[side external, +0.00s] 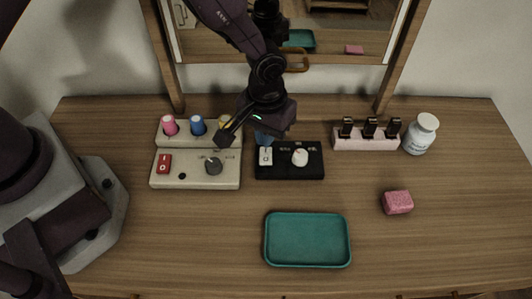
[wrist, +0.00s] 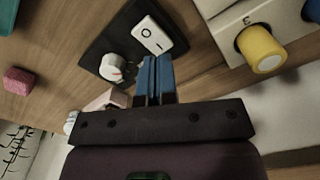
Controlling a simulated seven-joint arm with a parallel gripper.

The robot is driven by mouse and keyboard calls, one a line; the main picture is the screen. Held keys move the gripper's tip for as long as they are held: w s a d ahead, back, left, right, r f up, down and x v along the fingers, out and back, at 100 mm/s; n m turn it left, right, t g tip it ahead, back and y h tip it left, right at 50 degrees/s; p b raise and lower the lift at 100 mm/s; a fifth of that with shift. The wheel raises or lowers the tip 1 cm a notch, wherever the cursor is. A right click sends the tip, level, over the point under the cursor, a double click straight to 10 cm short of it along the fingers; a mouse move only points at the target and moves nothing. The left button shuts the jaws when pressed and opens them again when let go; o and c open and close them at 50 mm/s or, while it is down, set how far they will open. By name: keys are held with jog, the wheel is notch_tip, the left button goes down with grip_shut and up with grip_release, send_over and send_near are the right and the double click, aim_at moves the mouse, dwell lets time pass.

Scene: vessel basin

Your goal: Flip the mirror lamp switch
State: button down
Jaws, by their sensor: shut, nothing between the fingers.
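A black box (side external: 289,172) on the wooden counter carries a white rocker switch (side external: 265,156) marked with a bar and a circle, and a white knob (side external: 300,158). A cream box (side external: 195,180) to its left carries a red rocker switch (side external: 164,164) and a dark knob (side external: 213,166). The labels are too small to read, so I cannot tell which is the mirror lamp's. My gripper (side external: 264,141) is shut and empty, its blue fingertips just behind the white switch. In the wrist view the fingertips (wrist: 156,60) reach toward the white switch (wrist: 152,35); contact is unclear.
A teal tray (side external: 307,262) and pink sponge (side external: 398,202) lie in front. The mirror (side external: 345,40) stands behind.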

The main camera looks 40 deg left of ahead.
jog(key=shift+r, duration=2.15)
jog(key=shift+s+m, duration=0.15)
jog(key=shift+m, duration=0.15)
jog(key=s+a+r+t, duration=0.2)
jog(key=s+a+r, duration=0.3)
jog(key=r, duration=0.3)
jog(key=s+a+r+m+t, duration=0.1)
jog(key=s+a+r, duration=0.5)
jog(key=r, duration=0.2)
jog(key=s+a+r+m+t, duration=0.1)
jog(key=s+a+r+t, duration=0.1)
jog(key=s+a+r, duration=0.4)
notch_tip(320, 180, up, 3)
jog(key=shift+s+a+t, duration=0.2)
jog(key=shift+a+t, duration=0.05)
jog(key=shift+t, duration=0.05)
